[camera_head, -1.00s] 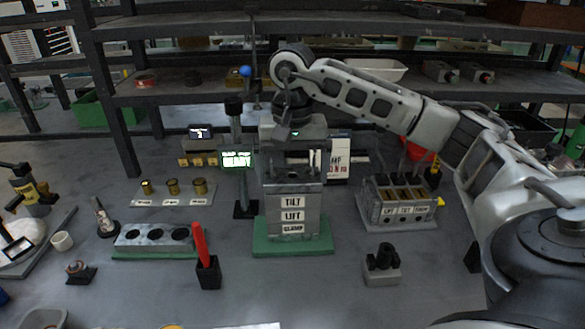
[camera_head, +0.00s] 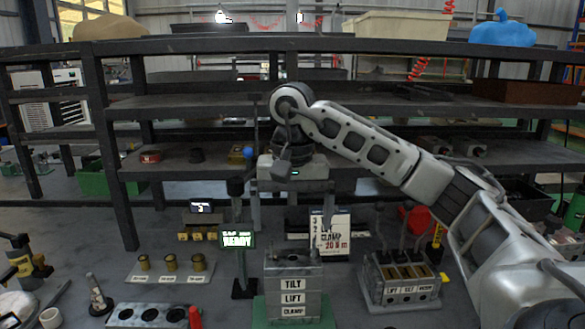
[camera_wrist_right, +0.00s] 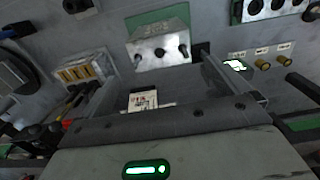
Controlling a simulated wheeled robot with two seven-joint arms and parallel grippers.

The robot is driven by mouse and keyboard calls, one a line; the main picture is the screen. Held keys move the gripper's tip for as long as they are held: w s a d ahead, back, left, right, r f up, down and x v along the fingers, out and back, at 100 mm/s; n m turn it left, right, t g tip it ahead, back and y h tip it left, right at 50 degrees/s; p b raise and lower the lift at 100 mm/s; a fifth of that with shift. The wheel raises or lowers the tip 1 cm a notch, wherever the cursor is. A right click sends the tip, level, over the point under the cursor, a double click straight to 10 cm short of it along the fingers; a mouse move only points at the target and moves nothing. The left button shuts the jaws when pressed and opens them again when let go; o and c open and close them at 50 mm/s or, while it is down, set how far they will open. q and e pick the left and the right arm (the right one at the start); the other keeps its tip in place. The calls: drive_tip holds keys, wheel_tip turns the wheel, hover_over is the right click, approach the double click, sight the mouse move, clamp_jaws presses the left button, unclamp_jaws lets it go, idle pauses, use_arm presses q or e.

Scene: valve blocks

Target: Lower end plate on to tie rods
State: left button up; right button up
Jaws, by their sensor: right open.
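The valve stack (camera_head: 292,285), labelled TILT, LIFT and CLAMP, stands upright on a green base (camera_head: 258,310). A plain grey block, seemingly the end plate (camera_head: 290,263), caps it, with small dark ends standing up from its top. The wrist view shows the stack (camera_wrist_right: 158,50) from above, with dark rod or bolt ends on it. My right gripper (camera_head: 292,215) is above the stack, fingers pointing down, spread wide and empty. In the wrist view its two fingers (camera_wrist_right: 160,80) are apart, with the stack beyond them. I cannot tell how fully the plate is seated. My left gripper is out of view.
A labelled rack (camera_head: 400,292) stands to the right. A lit READY sign (camera_head: 237,239) and a white torque card (camera_head: 331,236) stand behind the stack. Brass parts (camera_head: 169,262) and a block with holes (camera_head: 125,317) are left. Shelving (camera_head: 400,103) crosses the back.

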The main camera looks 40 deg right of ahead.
wheel_tip(320, 180, up, 8)
drive_tip(key=p, duration=0.3)
drive_tip(key=shift+s+f, duration=0.1)
idle(0.4)
